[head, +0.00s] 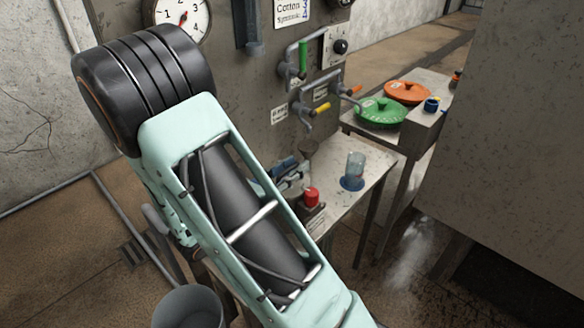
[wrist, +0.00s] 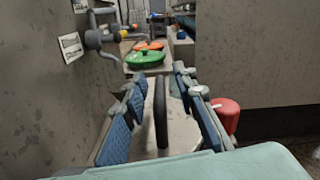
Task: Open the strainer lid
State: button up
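My gripper (wrist: 163,108) is open, its blue-padded fingers pointing away over a small pale table (wrist: 180,138). A dark, narrow upright piece (wrist: 161,112) shows between the fingers, with a gap on each side. It may be the strainer lid or its handle; I cannot tell. In the head view my gripper (head: 290,172) is partly hidden behind my pale green arm, near a small dark round piece (head: 308,148). A green round lid (head: 381,112) and an orange one (head: 407,92) lie flat on a table farther back; the green one also shows in the wrist view (wrist: 145,60).
A red knob (head: 312,196) is close to the right finger. A glass jar with a blue base (head: 354,172) stands on the small table. A wall panel with pipes and valves (head: 303,60) rises on the left. A large grey cabinet (head: 520,130) blocks the right.

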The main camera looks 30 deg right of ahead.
jog(key=shift+c, duration=0.2)
grip_shut()
jog(key=shift+r, duration=0.15)
